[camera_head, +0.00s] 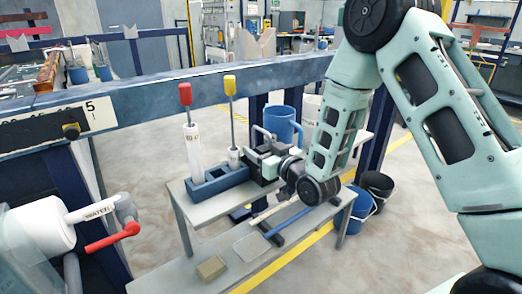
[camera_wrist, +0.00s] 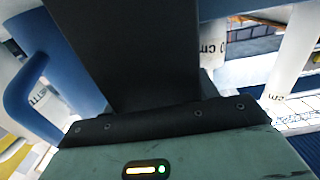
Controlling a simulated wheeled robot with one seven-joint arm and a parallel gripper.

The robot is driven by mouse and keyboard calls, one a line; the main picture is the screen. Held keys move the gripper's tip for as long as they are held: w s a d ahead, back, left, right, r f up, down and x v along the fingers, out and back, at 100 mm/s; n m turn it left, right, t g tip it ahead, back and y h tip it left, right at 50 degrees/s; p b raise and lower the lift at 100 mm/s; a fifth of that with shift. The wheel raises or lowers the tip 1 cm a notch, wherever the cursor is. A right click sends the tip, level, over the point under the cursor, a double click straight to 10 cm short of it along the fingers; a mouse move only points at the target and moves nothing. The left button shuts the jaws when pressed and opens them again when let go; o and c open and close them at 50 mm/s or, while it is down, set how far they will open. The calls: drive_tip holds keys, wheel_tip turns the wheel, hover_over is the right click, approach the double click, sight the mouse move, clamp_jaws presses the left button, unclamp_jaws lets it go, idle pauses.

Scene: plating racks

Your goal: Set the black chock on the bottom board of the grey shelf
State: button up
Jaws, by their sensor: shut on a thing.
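The grey shelf has a top board (camera_head: 205,206) and a bottom board (camera_head: 180,283). My gripper (camera_head: 258,161) is at the top board, just right of a blue holder and in front of a blue jug. It is shut on what looks like the black chock (camera_wrist: 125,50), a large dark shape filling the middle of the wrist view. The fingertips are hidden there, and the chock cannot be told apart from the dark gripper in the head view.
The blue holder (camera_head: 217,184) carries white cylinders with red and yellow handles. The blue jug (camera_head: 281,122) stands behind. On the bottom board lie a tan block (camera_head: 211,268), a flat grey piece (camera_head: 250,246) and a blue strip (camera_head: 287,222). Buckets (camera_head: 358,207) stand right.

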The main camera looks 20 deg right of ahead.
drive_tip(key=shift+r, duration=0.1)
drive_tip(key=o, duration=1.1)
drive_tip(key=shift+f, duration=0.2)
drive_tip(key=shift+r, duration=0.15)
